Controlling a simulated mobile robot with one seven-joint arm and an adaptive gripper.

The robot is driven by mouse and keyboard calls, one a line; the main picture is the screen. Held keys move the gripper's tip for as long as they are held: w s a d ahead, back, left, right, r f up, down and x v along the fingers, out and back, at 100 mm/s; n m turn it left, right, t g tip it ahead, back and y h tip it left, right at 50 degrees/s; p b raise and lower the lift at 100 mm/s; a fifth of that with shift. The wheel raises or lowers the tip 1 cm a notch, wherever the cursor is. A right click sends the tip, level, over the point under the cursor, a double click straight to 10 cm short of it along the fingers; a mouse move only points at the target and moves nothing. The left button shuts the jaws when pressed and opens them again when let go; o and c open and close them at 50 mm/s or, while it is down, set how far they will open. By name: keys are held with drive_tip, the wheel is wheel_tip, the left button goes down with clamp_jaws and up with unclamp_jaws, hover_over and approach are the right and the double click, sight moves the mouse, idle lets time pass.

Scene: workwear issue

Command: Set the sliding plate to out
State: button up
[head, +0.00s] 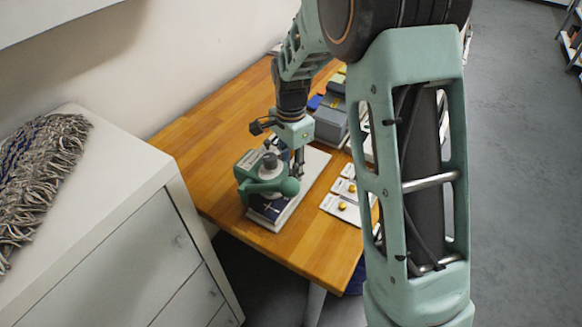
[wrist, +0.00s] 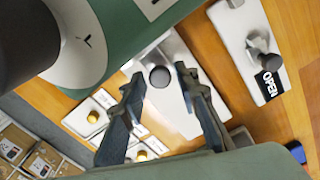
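The green press (head: 268,180) stands on a long white base (head: 313,172) on the wooden table in the head view. Its green body also shows at the top of the wrist view (wrist: 130,40). A pale plate (wrist: 187,118) with a round dark knob (wrist: 159,76) lies beside the press; it seems to be the sliding plate. My gripper (wrist: 160,82) is open, with one finger on each side of the knob in the picture. I cannot tell whether the fingers touch it. In the head view my gripper (head: 298,163) is beside the press, its fingertips partly hidden.
Several white cards with yellow knobs (head: 342,207) lie right of the base. A white plate with a metal lever and an OPEN label (wrist: 268,83) is at the right of the wrist view. A grey box (head: 330,122) stands behind. A white cabinet (head: 110,250) is at left.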

clamp_jaws()
drive_tip(key=w+d, duration=0.2)
drive_tip(key=w, duration=0.1)
drive_tip(key=w+d, duration=0.3)
drive_tip(key=w, duration=0.1)
drive_tip(key=w+d+p, duration=0.1)
drive_tip(key=w+d, duration=0.1)
drive_tip(key=w, duration=0.2)
drive_tip(key=shift+w+d+r, duration=0.1)
drive_tip(key=shift+d+r, duration=0.05)
drive_tip(key=shift+o, duration=1.8)
unclamp_jaws()
drive_tip(key=shift+w+d, duration=0.1)
wheel_tip(320, 180, up, 12)
